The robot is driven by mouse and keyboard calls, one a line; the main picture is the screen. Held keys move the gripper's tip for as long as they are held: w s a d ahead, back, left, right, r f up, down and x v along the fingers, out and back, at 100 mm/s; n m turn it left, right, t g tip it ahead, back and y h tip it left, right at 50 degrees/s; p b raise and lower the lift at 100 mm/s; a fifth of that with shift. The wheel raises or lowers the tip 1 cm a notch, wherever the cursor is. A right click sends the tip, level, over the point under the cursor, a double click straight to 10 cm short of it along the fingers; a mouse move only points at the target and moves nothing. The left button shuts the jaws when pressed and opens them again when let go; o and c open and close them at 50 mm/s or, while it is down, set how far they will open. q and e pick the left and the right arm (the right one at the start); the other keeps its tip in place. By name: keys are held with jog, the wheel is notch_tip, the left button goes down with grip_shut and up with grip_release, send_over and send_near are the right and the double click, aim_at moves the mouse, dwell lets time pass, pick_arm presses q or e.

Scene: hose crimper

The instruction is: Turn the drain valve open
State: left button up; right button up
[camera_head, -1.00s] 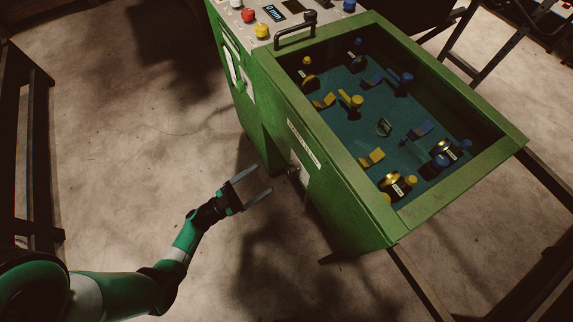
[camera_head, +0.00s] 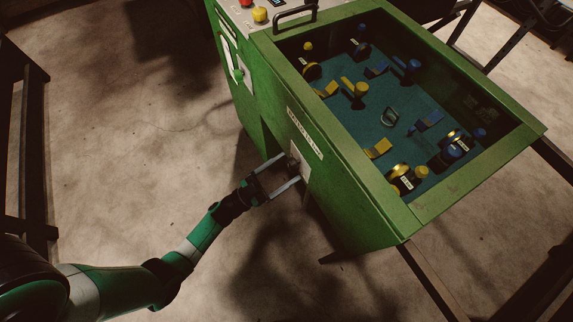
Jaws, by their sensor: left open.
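The drain valve (camera_head: 295,163) is a small dark fitting on a pale plate (camera_head: 301,160), low on the side of the green machine (camera_head: 345,190). A label strip (camera_head: 305,133) sits above it. My left gripper (camera_head: 289,170) is open, with its two fingertips at the valve, apparently one on each side of it. Whether the fingers touch the valve cannot be told, and the valve is partly hidden by them. My right gripper is not in view.
The machine's open top bin (camera_head: 425,213) holds several yellow and blue parts on a teal floor. A dark handle (camera_head: 295,14) and control buttons (camera_head: 260,15) are on its top. Dark frames (camera_head: 30,150) stand at the left. The concrete floor around my left arm is clear.

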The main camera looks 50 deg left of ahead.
pick_arm(q)
jog(key=shift+w+d+r, duration=0.1)
jog(key=shift+w+r, duration=0.1)
jog(key=shift+w, duration=0.25)
grip_shut()
jog(key=shift+m, duration=0.4)
jog(key=m+g+h+p, duration=0.1)
jog(key=m+g, duration=0.1)
jog(key=m, duration=0.5)
jog(key=m+g+h+p, duration=0.1)
jog(key=m+g+h, duration=0.1)
jog(key=m, duration=0.5)
jog(key=m+g+h+p, duration=0.1)
jog(key=m+g+h, duration=0.1)
jog(key=m, duration=0.5)
jog(key=shift+a+r+m+g, duration=0.3)
jog(key=shift+a+g, duration=0.05)
jog(key=shift+g, duration=0.15)
